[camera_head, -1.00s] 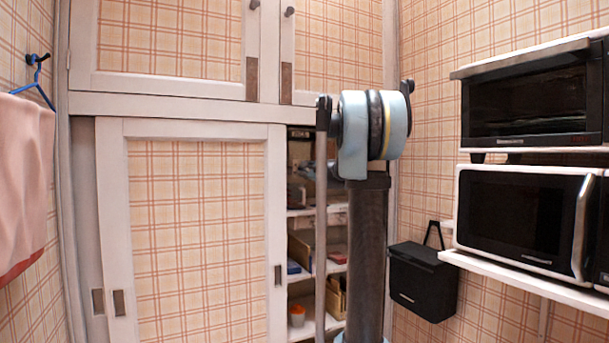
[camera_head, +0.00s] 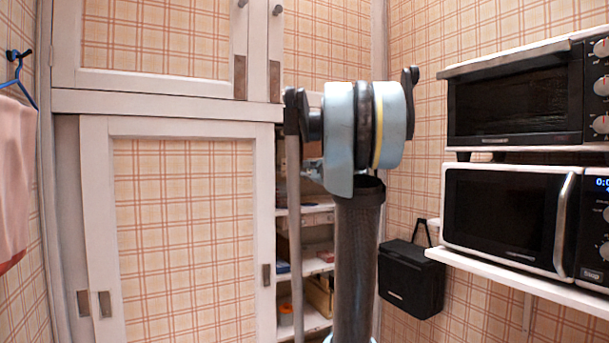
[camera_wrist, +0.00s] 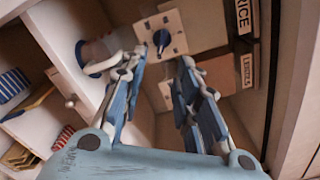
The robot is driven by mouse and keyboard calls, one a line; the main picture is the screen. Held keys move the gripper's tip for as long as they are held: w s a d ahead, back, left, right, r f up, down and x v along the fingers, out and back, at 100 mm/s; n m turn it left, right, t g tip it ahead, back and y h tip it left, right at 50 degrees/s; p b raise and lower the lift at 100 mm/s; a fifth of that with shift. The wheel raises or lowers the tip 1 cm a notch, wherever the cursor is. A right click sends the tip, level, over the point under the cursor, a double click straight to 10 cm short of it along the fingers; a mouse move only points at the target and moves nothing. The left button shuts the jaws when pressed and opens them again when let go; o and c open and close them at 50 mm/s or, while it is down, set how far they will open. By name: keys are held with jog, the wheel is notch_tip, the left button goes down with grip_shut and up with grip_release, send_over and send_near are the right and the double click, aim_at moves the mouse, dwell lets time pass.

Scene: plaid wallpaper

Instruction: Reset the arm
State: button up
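My gripper (camera_wrist: 160,62) shows in the wrist view with its two blue-grey fingers apart and nothing held between them. Beyond the fingertips is a pale square plate (camera_wrist: 171,22) with a dark knob, inside a shelved cupboard. I cannot tell how far the fingertips are from it. In the head view my blue-grey arm joint and dark arm link stand upright in front of the cupboard's open gap. The gripper itself is hidden in that view.
A sliding cupboard door (camera_head: 185,230) is left of the gap, with shelves (camera_head: 318,265) behind my arm. Wrist view: a "RICE" box (camera_wrist: 243,18) sits close right.

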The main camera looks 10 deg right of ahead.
dwell(0.3)
jog(key=s+a+f+n+g+y, duration=0.1)
jog(key=s+a+f+n+g, duration=0.45)
jog(key=s+f, duration=0.55)
jog(key=s+a+f+n+g, duration=0.3)
jog(key=s+a+f+n, duration=0.45)
jog(key=s+f, duration=0.35)
jog(key=s+d+f+n+g+h, duration=0.3)
jog(key=s+d+f+n, duration=0.1)
jog(key=s+f, duration=0.7)
jog(key=s+d+f+n+g+h, duration=0.3)
jog(key=s+d+f+n, duration=0.1)
jog(key=s+f, duration=0.7)
jog(key=shift+s+d+h, duration=0.3)
jog(key=shift+s+d, duration=0.25)
jog(key=shift+s, duration=0.45)
jog(key=shift+g, duration=0.25)
jog(key=shift+w+f, duration=0.2)
jog(key=shift+w, duration=0.3)
